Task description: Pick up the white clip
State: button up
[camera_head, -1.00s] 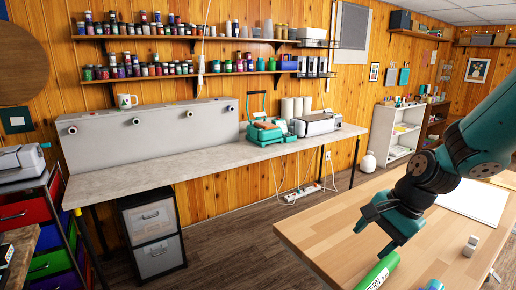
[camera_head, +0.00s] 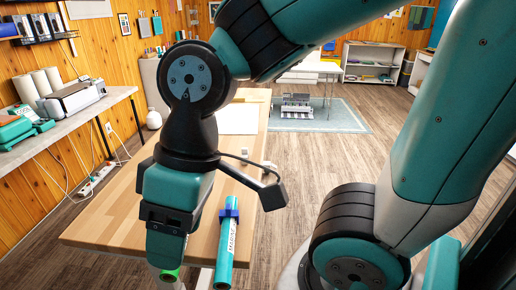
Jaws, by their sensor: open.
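A small pale grey-white piece (camera_head: 269,168), which looks like the white clip, lies on the wooden table (camera_head: 112,222) near its right edge, partly behind my wrist parts. Another small pale bit (camera_head: 244,153) shows just beyond it. My gripper (camera_head: 166,246) points down over the near part of the table, nearer to me and left of the clip, apart from it. It is open. Its fingertips are hard to make out, and I see nothing held in it.
A teal roll (camera_head: 227,245) with a blue clip (camera_head: 229,213) lies right of my gripper. A green roll's end (camera_head: 170,274) shows below the gripper. A white sheet (camera_head: 237,119) lies at the table's far end. The table's left side is clear.

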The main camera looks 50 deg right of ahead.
aim_at(244, 150)
jog(key=z, duration=1.1)
